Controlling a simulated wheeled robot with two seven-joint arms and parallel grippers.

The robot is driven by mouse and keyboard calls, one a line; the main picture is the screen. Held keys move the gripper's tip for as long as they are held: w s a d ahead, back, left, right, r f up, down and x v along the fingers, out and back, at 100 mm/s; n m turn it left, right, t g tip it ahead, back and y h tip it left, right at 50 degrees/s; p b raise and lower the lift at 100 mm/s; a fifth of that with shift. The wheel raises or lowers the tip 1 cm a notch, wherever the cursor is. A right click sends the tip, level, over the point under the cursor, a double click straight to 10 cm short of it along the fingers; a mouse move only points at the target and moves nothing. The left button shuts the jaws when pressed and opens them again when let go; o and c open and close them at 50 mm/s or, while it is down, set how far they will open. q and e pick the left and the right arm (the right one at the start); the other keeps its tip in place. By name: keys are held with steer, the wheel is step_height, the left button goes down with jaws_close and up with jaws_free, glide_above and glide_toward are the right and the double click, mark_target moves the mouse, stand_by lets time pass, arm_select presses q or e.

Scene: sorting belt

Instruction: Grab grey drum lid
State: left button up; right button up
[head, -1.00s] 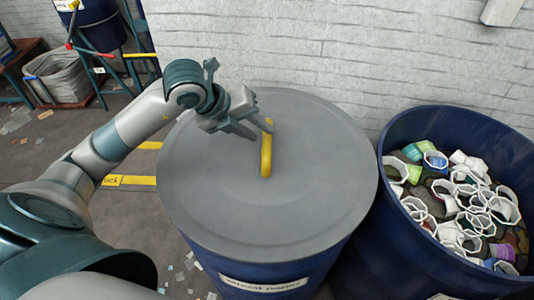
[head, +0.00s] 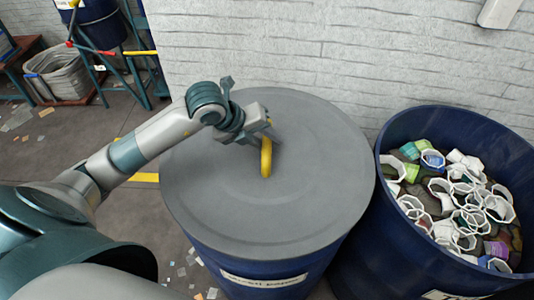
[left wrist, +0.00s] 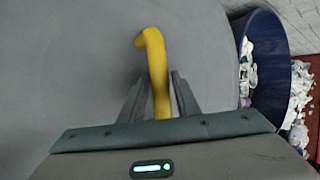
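The grey drum lid (head: 310,200) lies flat on a blue drum (head: 250,272) in the middle of the head view. A yellow handle (head: 266,160) stands up from the lid. My left gripper (head: 266,138) is over the lid, at the far part of the handle. In the left wrist view, the fingers of my left gripper (left wrist: 159,88) stand on either side of the yellow handle (left wrist: 155,60), close to it, with narrow gaps that look open. The grey lid (left wrist: 70,70) fills most of that view. My right gripper is not in view.
A second blue drum (head: 360,245) stands close on the right, open and full of white and coloured waste pieces (head: 465,200). A pale brick wall (head: 340,50) rises just behind the drums. The floor at the left has scattered scraps.

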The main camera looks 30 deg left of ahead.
arm_select(q)
jaws_close()
stand_by(1.3)
steer(key=shift+w+r, duration=0.1)
